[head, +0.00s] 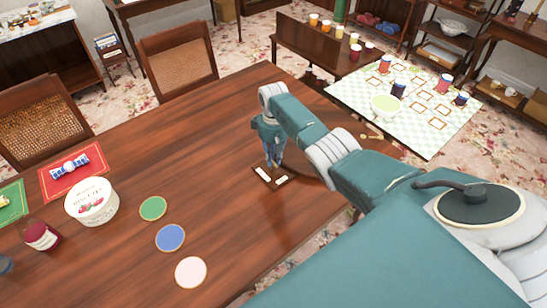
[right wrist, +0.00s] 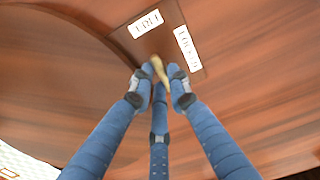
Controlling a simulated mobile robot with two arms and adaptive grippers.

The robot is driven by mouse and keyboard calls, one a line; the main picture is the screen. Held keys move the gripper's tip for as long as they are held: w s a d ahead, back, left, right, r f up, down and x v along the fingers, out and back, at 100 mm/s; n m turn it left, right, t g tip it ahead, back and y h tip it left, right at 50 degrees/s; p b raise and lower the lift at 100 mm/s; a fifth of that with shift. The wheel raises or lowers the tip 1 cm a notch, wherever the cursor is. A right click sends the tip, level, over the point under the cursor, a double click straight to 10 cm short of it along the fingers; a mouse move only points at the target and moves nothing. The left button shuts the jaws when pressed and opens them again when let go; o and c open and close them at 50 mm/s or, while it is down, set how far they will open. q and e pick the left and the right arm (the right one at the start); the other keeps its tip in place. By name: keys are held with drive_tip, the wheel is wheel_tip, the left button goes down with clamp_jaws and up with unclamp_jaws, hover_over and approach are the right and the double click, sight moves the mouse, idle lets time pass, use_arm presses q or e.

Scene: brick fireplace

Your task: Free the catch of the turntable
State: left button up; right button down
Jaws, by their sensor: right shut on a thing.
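The catch is a small pale brass lever (right wrist: 160,74) on a dark plate (right wrist: 162,42) with two white labels. The labels are upside down in the right wrist view and I cannot read them surely. My right gripper (right wrist: 164,82) is shut on the lever, its blue fingers around it. In the head view my right gripper (head: 271,160) points down at the plate (head: 263,180) on the table, and the lever is hidden there. The turntable (right wrist: 62,75) is a round wooden disc whose curved edge lies beside the plate. My left gripper is not in view.
The wooden table (head: 215,130) holds a white tub (head: 92,208), a dark red jar (head: 40,235), and green (head: 153,208), blue (head: 170,237) and pale (head: 191,272) discs. A checked cloth (head: 432,134) with several cups lies at right. Chairs stand along the far side.

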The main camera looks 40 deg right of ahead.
drive_tip(key=c, duration=1.7)
unclamp_jaws()
drive_tip(key=shift+o, duration=0.2)
drive_tip(key=shift+r, duration=0.1)
wheel_tip(320, 180, up, 12)
